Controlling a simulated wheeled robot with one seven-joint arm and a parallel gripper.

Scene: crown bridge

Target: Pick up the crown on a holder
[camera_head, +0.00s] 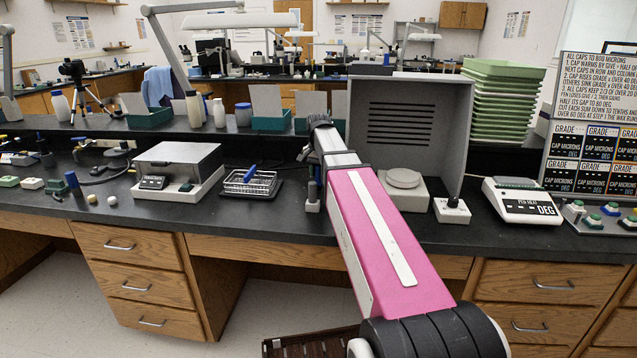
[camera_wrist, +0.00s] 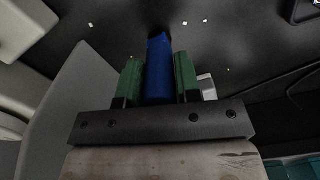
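In the wrist view, my gripper (camera_wrist: 159,80) has two green fingers close against both sides of a blue upright piece (camera_wrist: 160,70), which looks like the holder. No clear gap shows between the fingers and the blue piece. I cannot make out a crown on it; its far end points toward the dark, speckled bench surface. In the head view, my pink arm reaches over the bench to just left of the grey open booth. The gripper there is small and mostly hidden by the arm, beside a small grey block (camera_head: 312,204).
The grey booth (camera_head: 462,125) stands close right of the arm. A wire rack with a blue piece (camera_head: 250,183), a scale (camera_head: 178,170) and a blue peg (camera_head: 72,182) stand to the left. Bench front is partly clear.

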